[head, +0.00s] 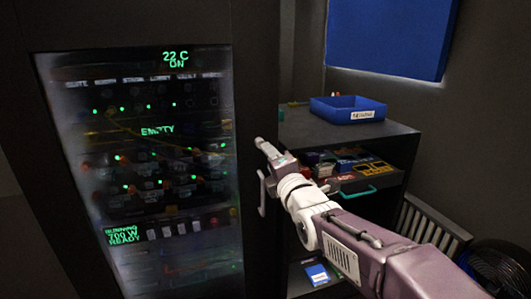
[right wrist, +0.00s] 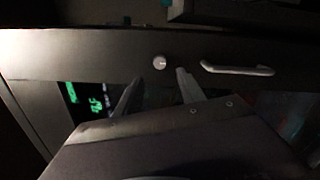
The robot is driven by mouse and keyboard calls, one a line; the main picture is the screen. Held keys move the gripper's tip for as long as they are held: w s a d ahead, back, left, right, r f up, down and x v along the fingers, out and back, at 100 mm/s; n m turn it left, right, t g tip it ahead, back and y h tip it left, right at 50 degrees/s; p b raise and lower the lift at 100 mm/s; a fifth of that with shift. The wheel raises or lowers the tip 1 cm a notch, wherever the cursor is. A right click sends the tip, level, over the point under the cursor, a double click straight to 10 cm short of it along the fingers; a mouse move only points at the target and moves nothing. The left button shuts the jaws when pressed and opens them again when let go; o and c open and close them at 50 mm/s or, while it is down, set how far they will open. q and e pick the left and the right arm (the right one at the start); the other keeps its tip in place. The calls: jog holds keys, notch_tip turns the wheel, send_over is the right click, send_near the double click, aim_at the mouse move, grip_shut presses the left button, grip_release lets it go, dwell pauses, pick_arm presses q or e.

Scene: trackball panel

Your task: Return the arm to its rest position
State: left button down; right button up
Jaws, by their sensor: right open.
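My right arm comes in from the right in the head view. Its gripper (head: 264,148) is in front of the dark cabinet's right edge, close to the upper end of the door handle (head: 262,193). In the right wrist view the two fingers of the gripper (right wrist: 158,90) stand apart with nothing between them. The pale handle (right wrist: 237,69) lies to their right, and a small round knob (right wrist: 159,62) sits just beyond the fingertips. I cannot tell whether a finger touches the door. My left gripper is not in view.
The cabinet's glass door (head: 150,170) appears shut, with green readouts behind it. A dark shelf unit (head: 390,138) on the right carries a blue bin (head: 348,109) and a drawer of small boxes. A radiator (head: 432,225) and a fan (head: 498,268) stand at lower right.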

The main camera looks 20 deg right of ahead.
jog(key=shift+s, duration=0.35)
